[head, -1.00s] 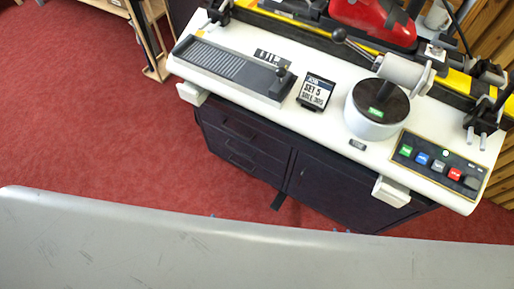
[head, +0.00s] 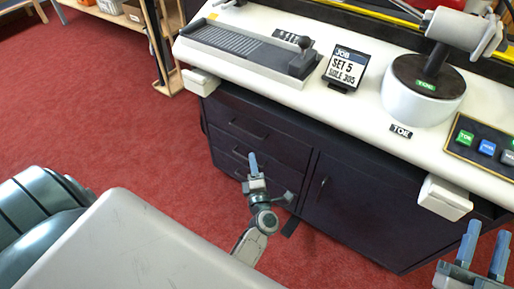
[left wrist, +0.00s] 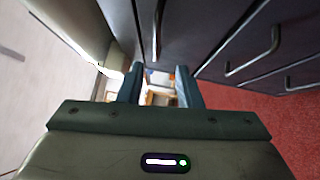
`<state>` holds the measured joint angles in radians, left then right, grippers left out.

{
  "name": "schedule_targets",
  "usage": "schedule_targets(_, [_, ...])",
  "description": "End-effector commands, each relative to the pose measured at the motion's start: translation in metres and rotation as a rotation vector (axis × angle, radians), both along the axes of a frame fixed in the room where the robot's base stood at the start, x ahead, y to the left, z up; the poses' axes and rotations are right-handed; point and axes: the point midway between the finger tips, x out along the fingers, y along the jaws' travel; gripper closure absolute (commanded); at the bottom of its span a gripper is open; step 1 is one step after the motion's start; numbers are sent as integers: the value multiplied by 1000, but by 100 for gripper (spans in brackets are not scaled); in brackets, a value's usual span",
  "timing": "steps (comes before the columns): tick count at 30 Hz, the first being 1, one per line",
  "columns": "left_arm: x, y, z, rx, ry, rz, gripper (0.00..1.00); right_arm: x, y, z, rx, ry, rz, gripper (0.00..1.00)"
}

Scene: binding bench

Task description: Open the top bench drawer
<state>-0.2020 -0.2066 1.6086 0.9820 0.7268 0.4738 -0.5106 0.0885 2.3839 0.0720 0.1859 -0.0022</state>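The dark bench cabinet has a stack of drawers at its left; the top drawer (head: 272,145), with a bar handle (head: 247,131), looks shut. My left gripper (head: 252,163) is seen nearly edge-on in front of the drawers, its fingertips lower in the picture than the top handle. In the left wrist view the left gripper (left wrist: 158,85) has its two fingers apart with nothing between them. Several drawer handles show there; the leftmost handle (left wrist: 157,28), probably the top one, lies beyond the fingers. My right gripper (head: 485,250) is open and empty at the lower right.
The white bench top (head: 350,108) overhangs the drawers, with a pale block (head: 200,82) at its left corner and another block (head: 445,197) at the right. A cabinet door (head: 360,205) stands right of the drawers. Red floor (head: 110,130) is clear at left.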

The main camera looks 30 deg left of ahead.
Motion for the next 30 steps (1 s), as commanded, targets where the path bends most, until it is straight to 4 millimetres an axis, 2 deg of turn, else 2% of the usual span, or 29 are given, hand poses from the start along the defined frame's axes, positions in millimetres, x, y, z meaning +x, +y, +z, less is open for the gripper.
schedule_targets(3, [-1, 5, 2, -33, -41, 29, 68, -10, 1, 12, 4, -47, 5, 64])
schedule_targets(6, [4, 9, 6, -39, -49, 33, 68, -11, 1, 16, 4, -51, 5, 64])
schedule_targets(21, [67, 64, 17, -34, -46, 31, 68, -11, 1, 15, 4, -48, 5, 64])
schedule_targets(30, [79, 75, 19, -36, -43, 30, 68, -12, 1, 17, 2, -65, 4, 64])
